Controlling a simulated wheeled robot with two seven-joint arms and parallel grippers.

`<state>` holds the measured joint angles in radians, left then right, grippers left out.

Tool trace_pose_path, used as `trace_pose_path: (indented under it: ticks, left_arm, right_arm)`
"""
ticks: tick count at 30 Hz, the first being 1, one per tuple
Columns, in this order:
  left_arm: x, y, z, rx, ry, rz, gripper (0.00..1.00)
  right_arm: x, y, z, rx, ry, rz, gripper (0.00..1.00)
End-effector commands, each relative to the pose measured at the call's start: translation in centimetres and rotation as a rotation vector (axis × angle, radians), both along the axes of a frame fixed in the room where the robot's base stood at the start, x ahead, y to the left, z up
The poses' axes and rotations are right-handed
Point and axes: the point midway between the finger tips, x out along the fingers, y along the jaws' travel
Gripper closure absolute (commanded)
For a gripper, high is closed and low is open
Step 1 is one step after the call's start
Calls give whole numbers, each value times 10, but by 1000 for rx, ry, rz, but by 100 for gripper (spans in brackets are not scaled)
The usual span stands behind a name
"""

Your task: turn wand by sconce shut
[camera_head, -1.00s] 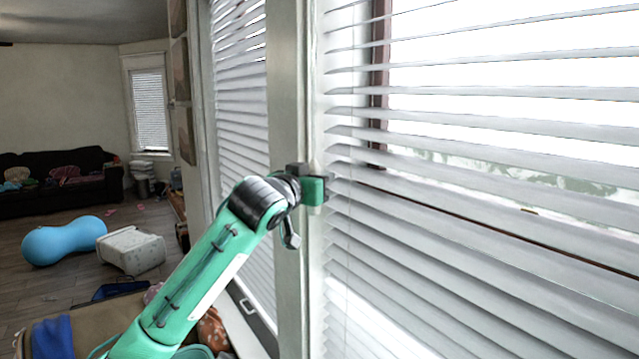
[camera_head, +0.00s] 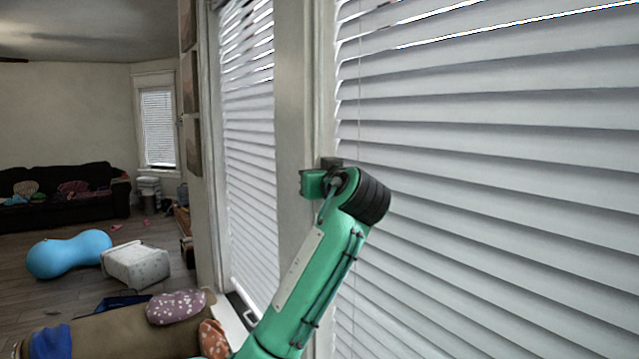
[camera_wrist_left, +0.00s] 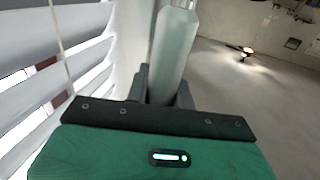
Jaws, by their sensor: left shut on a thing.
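The wand (camera_wrist_left: 174,45) is a pale, translucent faceted rod in the left wrist view. It stands between the dark fingers of my left gripper (camera_wrist_left: 163,90), which is shut on it. In the head view my left gripper (camera_head: 329,166) is at the window post, by the left edge of the large white blind (camera_head: 490,150); the wand is hidden there. The blind's slats lie nearly closed, with thin bright gaps only near the top. In the left wrist view some slats (camera_wrist_left: 50,95) at the left show gaps with a brown bar behind. I cannot make out a sconce.
A second blind (camera_head: 248,150) hangs left of the post (camera_head: 296,120). Below are a brown seat (camera_head: 120,330) with a spotted cushion (camera_head: 175,307), a white basket (camera_head: 136,264) and a blue peanut ball (camera_head: 69,254). A dark sofa (camera_head: 65,205) stands far left.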

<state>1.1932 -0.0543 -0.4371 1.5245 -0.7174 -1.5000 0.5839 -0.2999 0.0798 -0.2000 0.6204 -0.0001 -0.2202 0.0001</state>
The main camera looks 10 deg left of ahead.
Motion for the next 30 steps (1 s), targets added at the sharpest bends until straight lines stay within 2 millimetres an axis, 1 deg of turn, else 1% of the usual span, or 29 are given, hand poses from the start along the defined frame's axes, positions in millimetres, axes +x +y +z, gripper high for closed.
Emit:
trace_pose_path:
  ticks: [1, 6, 12, 27, 28, 30]
  left_arm:
    - [0, -1, -2, 0, 2, 29, 99]
    - [-1, 1, -2, 1, 2, 113, 99]
    - [-1, 3, -1, 1, 1, 168, 99]
    - [-2, 3, 0, 1, 1, 185, 99]
    - [-2, 3, 0, 1, 1, 185, 74]
    - [-2, 3, 0, 1, 0, 185, 61]
  right_arm:
    - [0, 0, -4, 0, 0, 0, 64]
    - [0, -1, -8, -1, 0, 0, 64]
    - [0, -1, -10, -1, 0, 0, 64]
    - [0, -1, -10, -1, 0, 0, 64]
    - [0, -1, -10, -1, 0, 0, 64]
    - [0, -1, -10, -1, 0, 0, 64]
